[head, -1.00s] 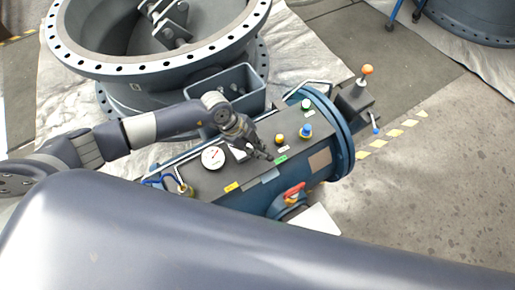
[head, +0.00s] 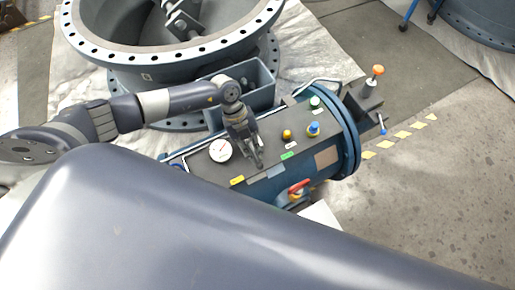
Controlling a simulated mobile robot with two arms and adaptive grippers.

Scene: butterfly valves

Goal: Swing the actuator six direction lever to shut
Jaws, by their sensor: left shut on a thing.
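The actuator is a blue horizontal cylinder (head: 268,190) with a dark top panel (head: 208,173). The panel carries a white dial gauge (head: 220,150), a green label (head: 288,156) and a yellow label (head: 237,180). My left gripper (head: 259,164) is over the panel between the two labels, its fingers pointing down. It is shut on the direction lever, which the fingers almost wholly hide, so its exact angle cannot be told. My right gripper is not in view.
A red handle (head: 299,187) is on the cylinder's near side. A large flanged valve body (head: 110,50) and an open grey box (head: 262,84) lie behind.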

